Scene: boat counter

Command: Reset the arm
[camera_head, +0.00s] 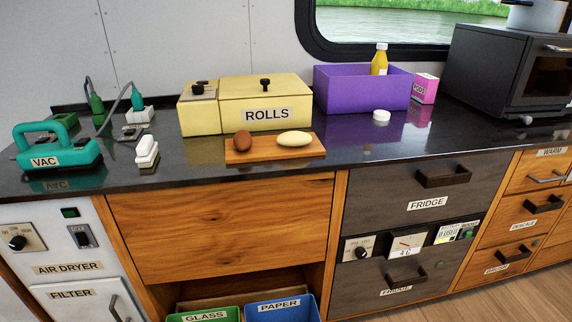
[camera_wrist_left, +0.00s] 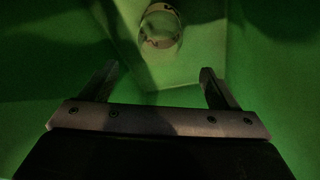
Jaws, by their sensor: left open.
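My left gripper (camera_wrist_left: 160,70) shows only in the left wrist view. Its two fingers are apart with nothing between them. It points into a dim green space with walls around it. A round pale object (camera_wrist_left: 160,25), perhaps a jar or glass, lies beyond the fingertips, apart from them. In the head view the green bin labelled GLASS (camera_head: 204,316) stands in the low opening under the counter, cut off by the picture's bottom edge. Neither arm shows in the head view, and my right gripper is not seen.
A blue PAPER bin (camera_head: 282,310) stands beside the green one, below a wooden panel (camera_head: 222,225). On the dark counter are a board (camera_head: 275,157) with a brown egg-shaped item and a roll, a purple box (camera_head: 355,98), a ROLLS box (camera_head: 265,115) and a teal vacuum (camera_head: 55,152).

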